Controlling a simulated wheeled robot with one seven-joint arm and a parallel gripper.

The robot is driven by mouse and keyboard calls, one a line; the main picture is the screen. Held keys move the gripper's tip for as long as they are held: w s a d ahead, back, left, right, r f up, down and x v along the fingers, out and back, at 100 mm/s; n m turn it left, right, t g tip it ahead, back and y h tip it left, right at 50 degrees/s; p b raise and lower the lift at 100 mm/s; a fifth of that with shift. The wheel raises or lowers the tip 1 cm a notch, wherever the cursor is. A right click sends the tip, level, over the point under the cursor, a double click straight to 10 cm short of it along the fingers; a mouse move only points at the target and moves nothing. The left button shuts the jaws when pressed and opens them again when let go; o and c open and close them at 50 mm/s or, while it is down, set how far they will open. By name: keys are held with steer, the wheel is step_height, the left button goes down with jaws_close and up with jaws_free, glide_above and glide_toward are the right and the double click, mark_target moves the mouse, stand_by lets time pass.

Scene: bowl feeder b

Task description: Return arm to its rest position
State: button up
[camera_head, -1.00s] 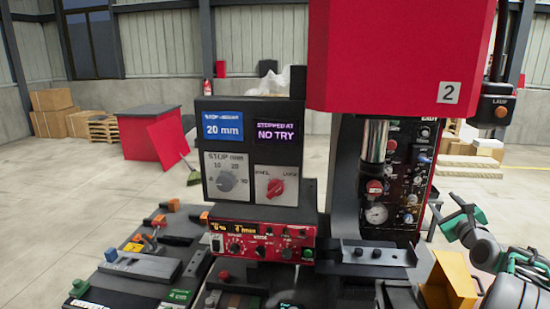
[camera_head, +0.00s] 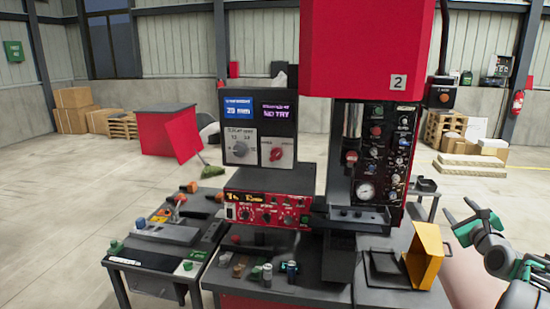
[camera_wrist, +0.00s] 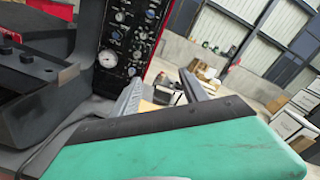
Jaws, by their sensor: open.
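My gripper shows in the wrist view (camera_wrist: 160,88) with its two dark fingers apart and nothing between them. Its green body fills the bottom of that view. In the head view my grey and green arm is folded at the far right, beside the yellow bin (camera_head: 421,256) and clear of the red press (camera_head: 368,50) marked 2. The press's dark gauge panel (camera_head: 386,150) also shows in the wrist view (camera_wrist: 128,45), left of the fingers.
A control box (camera_head: 258,130) with knobs stands left of the press, above a red panel (camera_head: 268,212). Small parts lie on the dark bench (camera_head: 285,290). A side table (camera_head: 150,262) is at left. A red cabinet (camera_head: 160,130) and boxes stand behind. Open floor (camera_head: 60,215) lies at left.

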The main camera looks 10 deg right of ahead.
steer(key=s+a+f+n+g+y, duration=0.15)
steer(key=s+f+n+g, duration=0.25)
steer(key=f+n, duration=0.5)
steer(key=s+a+f+n+g+y, duration=0.15)
steer(key=s+f+n+g, duration=0.35)
steer(key=f, duration=0.7)
steer(key=s+a+f+n+g+y, duration=0.1)
steer(key=s+a+f+n+g, duration=0.4)
steer(key=s+f, duration=0.4)
steer(key=s+a+r+n+g+y, duration=0.1)
steer(key=s+a+r+n+g, duration=0.15)
steer(key=s+a, duration=0.55)
steer(key=s+a+r+n+g, duration=0.1)
steer(key=s+a+r+n, duration=0.3)
steer(key=a, duration=0.7)
steer(key=w+a+r+n+t, duration=0.1)
steer(key=a+r+n+t, duration=0.1)
steer(key=a+r, duration=0.3)
steer(key=w+a+r+n+t, duration=0.2)
steer(key=a+r+n, duration=0.2)
steer(key=a, duration=1)
steer(key=shift+w+a+r, duration=0.15)
steer(key=shift+a+r, duration=0.05)
steer(key=shift+r, duration=0.35)
